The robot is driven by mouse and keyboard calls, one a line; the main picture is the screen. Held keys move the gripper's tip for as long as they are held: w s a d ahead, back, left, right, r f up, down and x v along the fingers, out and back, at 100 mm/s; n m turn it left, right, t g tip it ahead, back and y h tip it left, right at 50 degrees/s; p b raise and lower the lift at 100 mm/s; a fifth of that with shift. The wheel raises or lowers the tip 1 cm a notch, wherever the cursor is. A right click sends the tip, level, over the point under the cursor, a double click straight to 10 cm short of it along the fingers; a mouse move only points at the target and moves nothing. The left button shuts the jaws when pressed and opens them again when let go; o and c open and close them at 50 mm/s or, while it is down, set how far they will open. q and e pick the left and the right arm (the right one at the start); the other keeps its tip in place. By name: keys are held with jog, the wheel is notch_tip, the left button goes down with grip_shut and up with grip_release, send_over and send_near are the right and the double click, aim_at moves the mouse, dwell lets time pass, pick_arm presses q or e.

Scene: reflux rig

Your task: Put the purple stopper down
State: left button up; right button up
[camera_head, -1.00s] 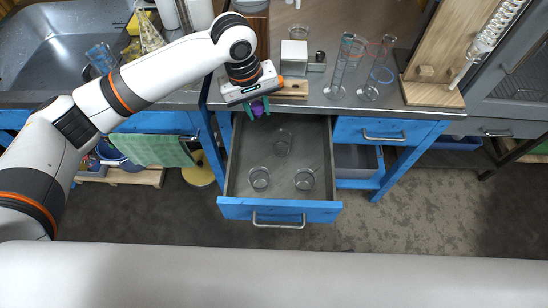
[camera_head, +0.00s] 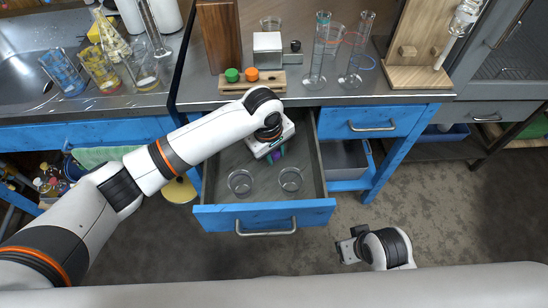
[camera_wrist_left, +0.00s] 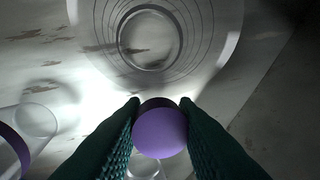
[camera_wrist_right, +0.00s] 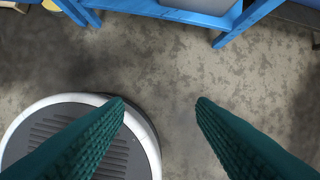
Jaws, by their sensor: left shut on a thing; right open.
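The purple stopper (camera_wrist_left: 160,130) is held between the dark green fingertips of my left gripper (camera_wrist_left: 160,112). In the head view my left gripper (camera_head: 275,156) is inside the open drawer (camera_head: 265,217), towards its back, with a bit of purple stopper (camera_head: 279,152) showing at its jaws. In the left wrist view a large clear round glass (camera_wrist_left: 150,38) lies just beyond the stopper. I cannot tell whether the stopper touches anything below. My right gripper (camera_wrist_right: 160,108) is open and empty above the floor; it also shows in the head view (camera_head: 346,250).
Two glass vessels (camera_head: 240,182) (camera_head: 290,180) stand near the drawer front. On the bench, a wooden rack (camera_head: 252,85) bears a green stopper (camera_head: 232,75) and an orange stopper (camera_head: 252,74). Tall glass cylinders (camera_head: 317,50) stand to its right. The drawer's left part looks bare.

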pick_arm(q)
jog(key=shift+f, duration=0.9)
pick_arm(e)
jog(key=shift+v, duration=1.05)
jog(key=shift+w, duration=0.1)
pick_arm(q)
jog(key=shift+f, duration=0.1)
jog(key=o, duration=0.9)
pick_arm(e)
jog(key=shift+w+f, duration=0.1)
jog(key=shift+f, duration=0.15)
pick_arm(q)
jog(key=shift+o, duration=0.2)
pick_arm(e)
jog(key=shift+f, duration=0.1)
pick_arm(q)
notch_tip(320, 180, up, 12)
jog(key=a+p, duration=0.1)
jog(key=p, duration=0.2)
jog(key=shift+s+a, duration=0.25)
jog(key=shift+s, duration=0.2)
pick_arm(e)
notch_tip(320, 180, down, 11)
jog(key=shift+f+g, duration=0.15)
jog(key=shift+g, duration=0.15)
